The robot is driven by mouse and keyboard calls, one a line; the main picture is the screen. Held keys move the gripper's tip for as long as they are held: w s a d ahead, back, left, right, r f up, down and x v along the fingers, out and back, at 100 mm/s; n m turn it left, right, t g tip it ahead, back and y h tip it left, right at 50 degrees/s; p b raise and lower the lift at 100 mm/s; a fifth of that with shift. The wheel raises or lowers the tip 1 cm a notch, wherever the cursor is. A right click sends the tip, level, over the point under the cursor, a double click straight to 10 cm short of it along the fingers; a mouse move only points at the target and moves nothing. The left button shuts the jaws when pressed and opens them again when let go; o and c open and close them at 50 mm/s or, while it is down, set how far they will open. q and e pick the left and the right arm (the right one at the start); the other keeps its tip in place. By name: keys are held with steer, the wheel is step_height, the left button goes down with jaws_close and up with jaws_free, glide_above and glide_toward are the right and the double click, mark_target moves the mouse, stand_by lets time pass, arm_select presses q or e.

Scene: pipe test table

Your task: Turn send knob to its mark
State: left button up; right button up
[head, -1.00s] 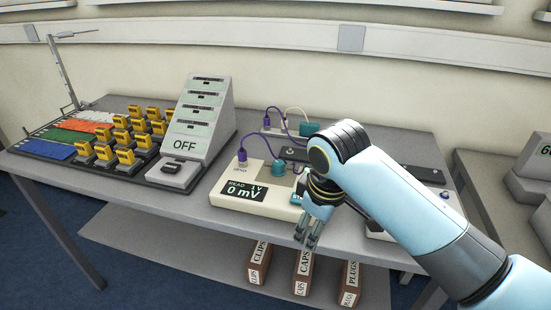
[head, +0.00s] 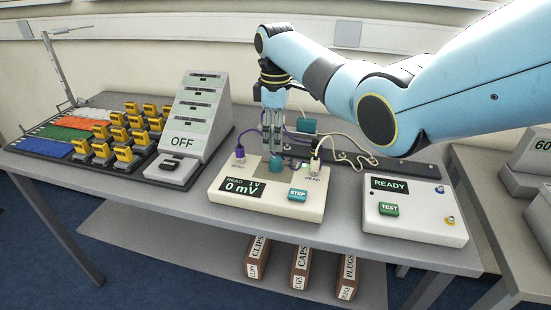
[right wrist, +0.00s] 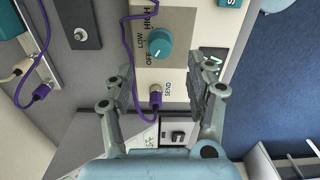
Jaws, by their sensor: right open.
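The teal send knob (head: 276,164) stands on the top of the cream meter box (head: 265,205), whose display reads 0 mV. In the right wrist view the knob (right wrist: 160,42) sits on a grey patch marked OFF, LOW and HIGH. My right gripper (head: 272,146) points down over the box close to the knob, open and empty. In the wrist view its fingers (right wrist: 168,66) are apart, with the knob a little beyond their tips. My left gripper is not in view.
A purple plug (head: 239,158) is in SEND at left, and a pale plug (head: 315,162) in READ at right. The STEP button (head: 298,195) is in front. A box with a READY display (head: 415,215) stands right; the grey OFF stand (head: 200,120) stands left.

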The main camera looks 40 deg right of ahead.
mark_target(276, 158)
step_height(276, 158, down, 8)
steer(key=shift+r+b, duration=0.15)
steer(key=shift+b, duration=0.35)
jaws_close()
steer(key=shift+m, duration=0.4)
steer(key=m+p, duration=0.1)
steer(key=m, duration=0.3)
steer(key=shift+m, duration=0.4)
steer(key=m+p, duration=0.1)
steer(key=m, duration=0.5)
